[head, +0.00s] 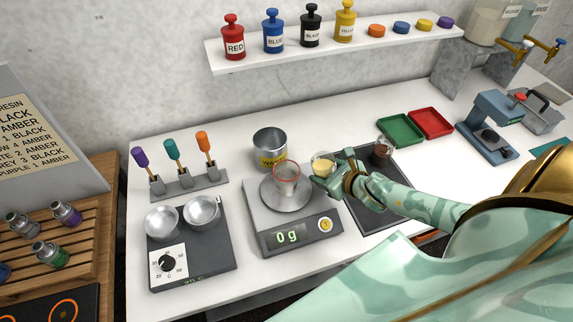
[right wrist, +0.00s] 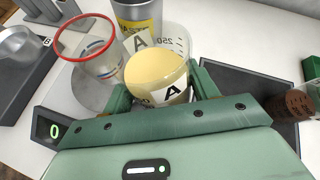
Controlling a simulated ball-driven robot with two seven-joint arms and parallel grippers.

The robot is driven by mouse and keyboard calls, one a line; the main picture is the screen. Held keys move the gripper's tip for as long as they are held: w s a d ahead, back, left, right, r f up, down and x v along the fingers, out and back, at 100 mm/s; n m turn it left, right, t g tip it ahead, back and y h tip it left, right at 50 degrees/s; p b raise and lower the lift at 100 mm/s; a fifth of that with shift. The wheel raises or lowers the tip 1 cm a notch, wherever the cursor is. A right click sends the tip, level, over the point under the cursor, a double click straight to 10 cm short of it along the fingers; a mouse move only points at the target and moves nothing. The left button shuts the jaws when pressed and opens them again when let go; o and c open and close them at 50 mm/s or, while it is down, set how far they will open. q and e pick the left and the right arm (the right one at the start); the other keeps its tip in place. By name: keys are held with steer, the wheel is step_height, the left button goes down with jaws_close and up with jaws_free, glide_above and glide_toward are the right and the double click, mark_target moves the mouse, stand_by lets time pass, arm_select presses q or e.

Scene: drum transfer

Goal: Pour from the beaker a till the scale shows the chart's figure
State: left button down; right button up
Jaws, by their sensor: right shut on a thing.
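Beaker a (head: 322,163) holds a cream liquid and is gripped by my right gripper (head: 322,178), just right of the scale's pan. In the right wrist view the beaker (right wrist: 158,72), labelled A, sits between both fingers and looks close to upright. A clear cup with a red rim (head: 286,174) stands on the pan of the scale (head: 267,231); it looks empty. The readout shows 0 g. The cup also shows in the right wrist view (right wrist: 95,52), left of the beaker. The chart (head: 35,130) at the left is partly cut off. My left gripper is not in view.
A metal waste can (head: 269,146) stands behind the scale. A beaker of dark liquid (head: 383,150) stands on the dark mat (head: 352,207) to the right. A hotplate (head: 210,250) with two metal bowls is left of the scale. Green (head: 400,128) and red trays lie behind.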

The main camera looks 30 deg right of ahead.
mark_target(314, 159)
steer(key=shift+w+a+r+n+h+p, duration=0.2)
steer(key=shift+n+h+p, duration=0.1)
steer(key=shift+p, duration=0.15)
steer(key=shift+w+a+r+g+h+p, duration=0.15)
steer(key=shift+a+r+g+h+p, duration=0.2)
steer(key=shift+p, duration=0.2)
steer(key=shift+a+n+g+h, duration=0.2)
steer(key=shift+n+g+h, duration=0.05)
steer(key=shift+n, duration=0.15)
steer(key=shift+w+a+r+p, duration=0.15)
steer(key=shift+w+r+p, duration=0.05)
steer(key=shift+r+p, duration=0.9)
steer(key=shift+w+a+r+n+g+h+p, duration=0.1)
steer(key=shift+a+r+n+g+h+p, duration=0.1)
steer(key=shift+r+p, duration=0.35)
steer(key=shift+w+a+r+n+g+h+p, duration=0.1)
steer(key=shift+a+r+g+h+p, duration=0.15)
steer(key=shift+r, duration=0.35)
steer(key=shift+d+r, duration=0.1)
steer(key=shift+r, duration=0.15)
steer(key=shift+r+p, duration=0.15)
steer(key=shift+p, duration=0.35)
steer(key=shift+r+n+g+h+p, duration=0.4)
steer(key=shift+n+h+p, duration=0.15)
steer(key=shift+p, duration=0.35)
steer(key=shift+f+n+g+h+b, duration=0.25)
steer(key=shift+f+h+b, duration=0.3)
steer(key=shift+f, duration=0.55)
